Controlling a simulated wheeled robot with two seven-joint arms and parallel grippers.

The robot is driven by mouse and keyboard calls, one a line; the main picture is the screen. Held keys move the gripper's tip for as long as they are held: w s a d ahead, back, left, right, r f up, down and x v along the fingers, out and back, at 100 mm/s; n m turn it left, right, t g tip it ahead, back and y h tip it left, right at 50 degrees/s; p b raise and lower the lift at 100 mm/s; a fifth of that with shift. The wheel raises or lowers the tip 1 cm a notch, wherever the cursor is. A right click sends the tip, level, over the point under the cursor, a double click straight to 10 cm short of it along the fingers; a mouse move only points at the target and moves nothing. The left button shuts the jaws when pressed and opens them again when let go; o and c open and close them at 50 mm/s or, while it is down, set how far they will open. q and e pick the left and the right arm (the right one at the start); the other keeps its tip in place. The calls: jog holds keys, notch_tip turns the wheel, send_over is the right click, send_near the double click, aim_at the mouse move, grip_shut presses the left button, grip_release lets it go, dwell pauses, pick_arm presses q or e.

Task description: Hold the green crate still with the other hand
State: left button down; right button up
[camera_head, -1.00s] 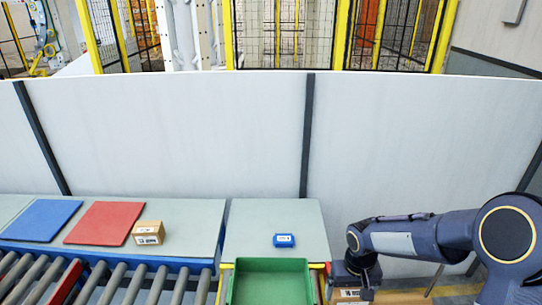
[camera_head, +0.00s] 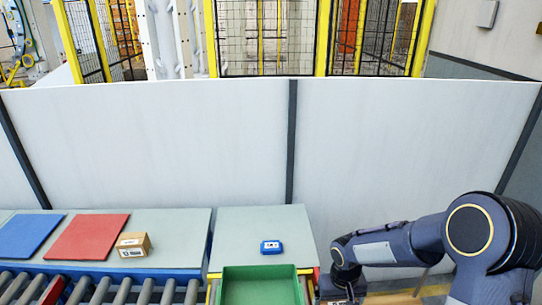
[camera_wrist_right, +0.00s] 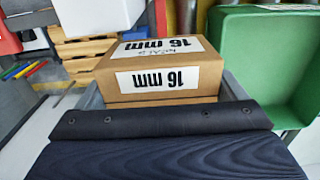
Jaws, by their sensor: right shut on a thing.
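The green crate (camera_head: 262,272) is at the bottom centre of the head view, cut off by the lower edge; the part I see inside is empty. In the right wrist view the crate (camera_wrist_right: 270,62) stands at the right. My right gripper (camera_wrist_right: 162,98) is shut on a cardboard box (camera_wrist_right: 170,58) labelled "16 mm", its grey fingers at the box's sides. The box appears beside the crate, apart from it in this view. In the head view my right wrist is right of the crate, its fingers and the box hidden. My left gripper is not in view.
A small blue box (camera_head: 271,247) lies on the grey table (camera_head: 235,230) behind the crate. A small brown box (camera_head: 134,245), a red mat (camera_head: 88,237) and a blue mat (camera_head: 28,236) lie further left, behind a roller conveyor (camera_head: 125,290). A pale partition (camera_head: 150,150) stands behind.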

jog(key=shift+w, duration=0.1)
jog(key=w+a+n, duration=0.2)
jog(key=w+a, duration=0.1)
jog(key=a, duration=0.7)
jog(key=w+a+r+n, duration=0.1)
jog(key=w+a, duration=0.3)
jog(key=a, duration=0.6)
jog(key=shift+r+n, duration=0.2)
jog(key=shift+n, duration=0.6)
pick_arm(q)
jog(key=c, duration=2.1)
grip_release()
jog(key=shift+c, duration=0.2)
pick_arm(e)
jog(key=shift+a, duration=0.1)
